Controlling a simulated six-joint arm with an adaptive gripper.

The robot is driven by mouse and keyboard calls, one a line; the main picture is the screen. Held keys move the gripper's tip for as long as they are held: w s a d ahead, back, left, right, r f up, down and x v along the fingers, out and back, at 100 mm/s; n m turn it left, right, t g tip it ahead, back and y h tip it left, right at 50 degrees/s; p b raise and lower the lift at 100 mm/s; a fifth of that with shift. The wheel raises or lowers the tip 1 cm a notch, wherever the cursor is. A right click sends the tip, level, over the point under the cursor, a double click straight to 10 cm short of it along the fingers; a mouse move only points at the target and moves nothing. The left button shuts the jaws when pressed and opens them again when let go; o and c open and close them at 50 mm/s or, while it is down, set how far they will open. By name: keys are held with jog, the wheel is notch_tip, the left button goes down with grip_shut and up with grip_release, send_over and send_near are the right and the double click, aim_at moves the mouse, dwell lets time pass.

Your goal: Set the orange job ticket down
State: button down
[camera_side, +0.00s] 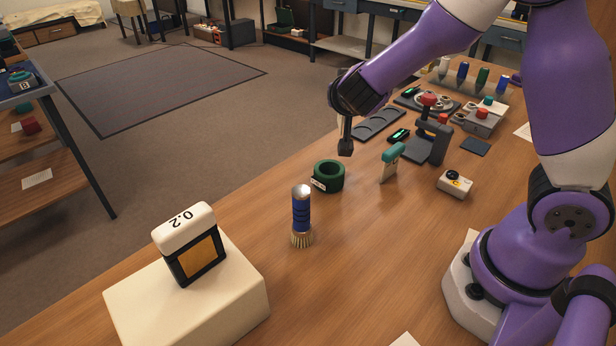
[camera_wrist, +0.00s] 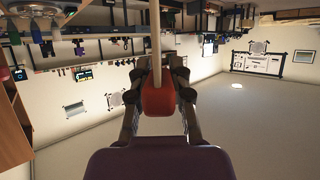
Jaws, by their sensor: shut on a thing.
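My gripper (camera_side: 345,148) hangs above the wooden table, close to a dark green ring (camera_side: 328,176) and apart from it. In the wrist view my gripper (camera_wrist: 160,90) is shut on a red-orange piece (camera_wrist: 158,100), with a pale narrow strip (camera_wrist: 156,40) rising beyond it. I cannot tell from its shape whether this is the job ticket. In the side view the held piece cannot be made out at the fingertips. No other orange ticket is plain in view.
A blue cylinder with a bristled foot (camera_side: 302,218) stands in front of the ring. A teal-topped piece (camera_side: 391,162) and a small white box (camera_side: 455,184) are to the right. A "0.2" block (camera_side: 197,250) stands on a cream box (camera_side: 195,305). Table between them is clear.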

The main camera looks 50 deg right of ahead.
jog(key=shift+w+d+f, duration=0.1)
jog(key=shift+d+f, duration=0.45)
jog(key=shift+f, duration=0.45)
jog(key=shift+w+d+f, duration=0.15)
jog(key=shift+d+f, duration=0.35)
jog(key=shift+f, duration=0.5)
jog(key=shift+w+d+f, duration=0.1)
jog(key=shift+d+f, duration=0.45)
jog(key=shift+f, duration=0.45)
jog(key=shift+f, duration=0.1)
jog(key=shift+f, duration=0.6)
jog(key=c, duration=0.8)
grip_release()
jog(key=shift+s, duration=0.1)
